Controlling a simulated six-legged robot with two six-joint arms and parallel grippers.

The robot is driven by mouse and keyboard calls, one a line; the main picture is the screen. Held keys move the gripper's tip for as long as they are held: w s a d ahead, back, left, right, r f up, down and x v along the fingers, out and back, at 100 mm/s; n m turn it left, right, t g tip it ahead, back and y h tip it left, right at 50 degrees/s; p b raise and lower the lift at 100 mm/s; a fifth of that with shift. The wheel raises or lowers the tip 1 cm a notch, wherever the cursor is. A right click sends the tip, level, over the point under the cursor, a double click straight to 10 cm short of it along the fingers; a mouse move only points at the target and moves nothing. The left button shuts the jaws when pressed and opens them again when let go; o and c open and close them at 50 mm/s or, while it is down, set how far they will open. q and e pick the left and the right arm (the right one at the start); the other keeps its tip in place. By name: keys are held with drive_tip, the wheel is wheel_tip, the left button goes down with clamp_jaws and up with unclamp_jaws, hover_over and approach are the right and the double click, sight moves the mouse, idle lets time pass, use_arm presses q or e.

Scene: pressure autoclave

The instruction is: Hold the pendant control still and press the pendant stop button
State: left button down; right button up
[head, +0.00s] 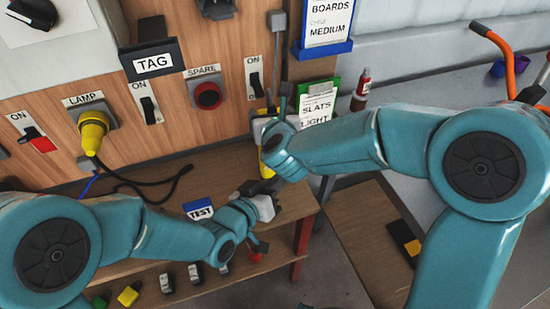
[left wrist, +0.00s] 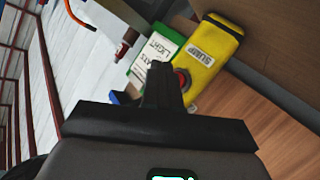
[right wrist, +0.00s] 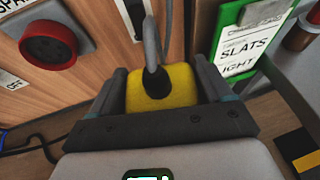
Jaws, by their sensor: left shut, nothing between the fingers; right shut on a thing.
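The yellow pendant control (head: 266,168) hangs from a grey cable in front of the wooden panel, mostly hidden by my right arm in the head view. My right gripper (head: 268,132) is shut on its upper part; in the right wrist view the yellow body (right wrist: 160,86) sits between the fingers. In the left wrist view the pendant (left wrist: 214,55) carries a white label and the red stop button (left wrist: 182,80). My left gripper (left wrist: 160,75) is shut and empty, its fingertips just beside the button and partly covering it. I cannot tell whether they touch.
A green SLATS card (head: 318,100) and a red bottle (head: 362,88) are right of the pendant. A wooden shelf bench (head: 290,200) stands below, with a blue TEST holder (head: 199,210).

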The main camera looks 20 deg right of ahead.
use_arm(q)
drive_tip(key=shift+s+a, duration=0.2)
drive_tip(key=shift+s, duration=0.9)
use_arm(e)
drive_tip(key=o, duration=1.3)
